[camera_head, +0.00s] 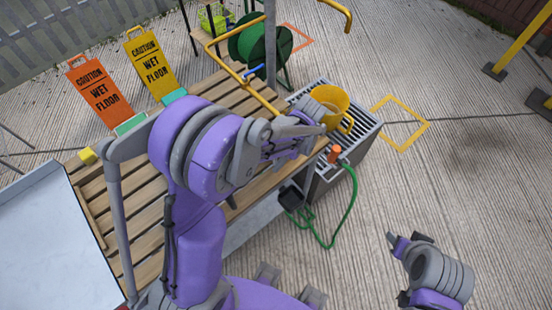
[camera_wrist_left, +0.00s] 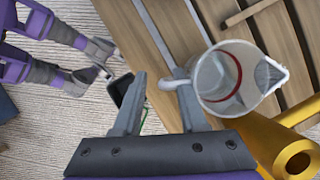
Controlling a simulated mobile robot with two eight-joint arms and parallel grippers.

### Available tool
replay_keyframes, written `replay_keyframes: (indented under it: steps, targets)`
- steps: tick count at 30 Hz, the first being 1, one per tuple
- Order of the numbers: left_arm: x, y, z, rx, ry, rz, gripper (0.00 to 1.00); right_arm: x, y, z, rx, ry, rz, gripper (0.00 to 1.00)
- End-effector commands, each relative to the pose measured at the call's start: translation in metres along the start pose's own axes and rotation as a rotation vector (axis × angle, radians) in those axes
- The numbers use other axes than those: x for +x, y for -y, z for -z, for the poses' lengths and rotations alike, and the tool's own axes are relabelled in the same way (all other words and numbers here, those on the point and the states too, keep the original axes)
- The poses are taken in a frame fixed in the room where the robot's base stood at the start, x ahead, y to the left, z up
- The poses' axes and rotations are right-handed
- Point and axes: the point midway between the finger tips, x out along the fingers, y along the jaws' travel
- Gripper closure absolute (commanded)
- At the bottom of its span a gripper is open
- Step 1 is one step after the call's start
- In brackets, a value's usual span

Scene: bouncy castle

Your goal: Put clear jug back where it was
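The clear jug (camera_wrist_left: 238,80) shows in the left wrist view, seen from above, with its round rim, pointed spout and a red line inside. It is over the wooden slats, and its handle (camera_wrist_left: 176,82) points left. My left gripper (camera_wrist_left: 161,100) is open, its fingertips close to the handle; I cannot tell whether they touch it. In the head view my left gripper (camera_head: 308,134) is over the slatted table (camera_head: 140,232), and I cannot make out the clear jug there. My right gripper (camera_head: 408,240) appears open and empty, away from the table.
A yellow mug-like vessel (camera_head: 330,105) stands on a metal grate (camera_head: 362,134) beyond my left gripper. A green hose (camera_head: 351,205) hangs beside it. A yellow pipe (camera_wrist_left: 290,150) is close to the jug. Wet-floor signs (camera_head: 100,92) stand behind the table. The floor at right is mostly clear.

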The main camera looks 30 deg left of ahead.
Motion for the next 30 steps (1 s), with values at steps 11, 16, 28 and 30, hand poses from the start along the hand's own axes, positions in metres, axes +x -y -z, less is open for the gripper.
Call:
replay_keyframes:
  steps: [11,16,28,30]
  targets:
    - [-0.01,0.0,-0.002,0.0,-0.001,0.001,0.59,-0.004,0.0,0.005,0.0,-0.004,0.0,0.5]
    - [-0.042,0.0,-0.002,0.002,-0.001,0.001,0.59,-0.006,0.0,0.007,0.0,-0.006,0.0,0.5]
    - [-0.115,0.0,-0.001,0.001,0.0,0.0,0.59,-0.01,0.0,0.011,0.0,-0.01,0.0,0.5]
    - [-0.12,0.0,-0.001,0.0,-0.001,0.0,0.59,-0.01,0.0,0.011,0.0,-0.01,0.0,0.5]
